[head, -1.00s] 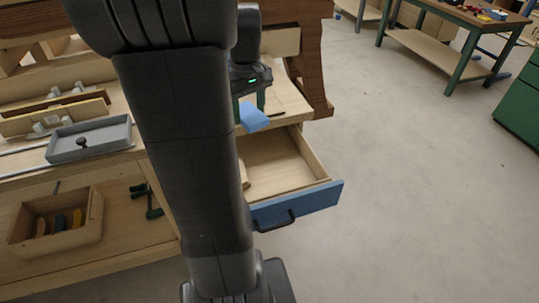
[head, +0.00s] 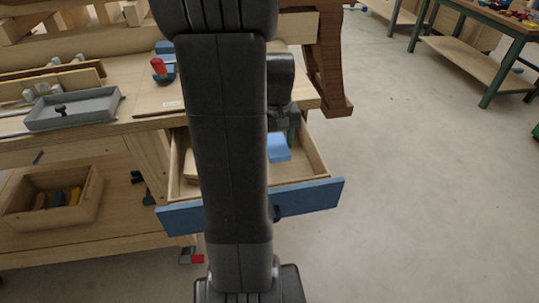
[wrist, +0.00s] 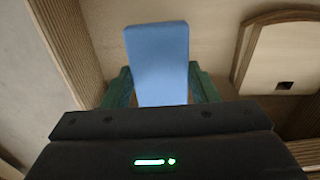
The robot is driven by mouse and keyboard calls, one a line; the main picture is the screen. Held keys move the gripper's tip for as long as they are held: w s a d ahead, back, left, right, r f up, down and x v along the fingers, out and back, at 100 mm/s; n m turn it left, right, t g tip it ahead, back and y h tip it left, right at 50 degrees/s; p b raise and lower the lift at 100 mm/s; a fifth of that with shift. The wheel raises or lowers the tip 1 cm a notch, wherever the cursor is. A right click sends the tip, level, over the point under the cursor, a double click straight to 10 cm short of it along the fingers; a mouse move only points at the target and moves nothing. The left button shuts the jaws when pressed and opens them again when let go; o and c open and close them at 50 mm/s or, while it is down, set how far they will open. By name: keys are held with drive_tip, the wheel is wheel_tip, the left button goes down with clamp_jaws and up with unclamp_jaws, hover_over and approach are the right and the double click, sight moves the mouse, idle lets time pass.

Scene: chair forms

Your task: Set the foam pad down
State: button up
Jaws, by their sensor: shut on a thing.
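The foam pad (head: 279,148) is a light blue block. In the wrist view the pad (wrist: 158,60) stands out between the two green fingers of my gripper (wrist: 160,88), which is shut on it. In the head view my gripper (head: 290,132) is partly hidden behind my arm. The pad shows over the inside of the open drawer (head: 315,150), which has a blue front. I cannot tell whether the pad touches the drawer floor.
A pale wooden piece (wrist: 290,50) lies in the drawer beside the pad. A grey tray (head: 75,108) and a red-handled tool (head: 158,68) are on the bench top. A wooden box (head: 50,200) sits on the lower shelf.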

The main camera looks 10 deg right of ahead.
sight(276, 154)
drive_tip(key=shift+f, duration=2.35)
drive_tip(key=shift+f+b, duration=0.15)
drive_tip(key=shift+b, duration=0.15)
drive_tip(key=o, duration=0.9)
drive_tip(key=shift+o, duration=0.2)
wheel_tip(276, 154, up, 12)
drive_tip(key=shift+r+p, duration=0.15)
drive_tip(key=shift+p, duration=0.6)
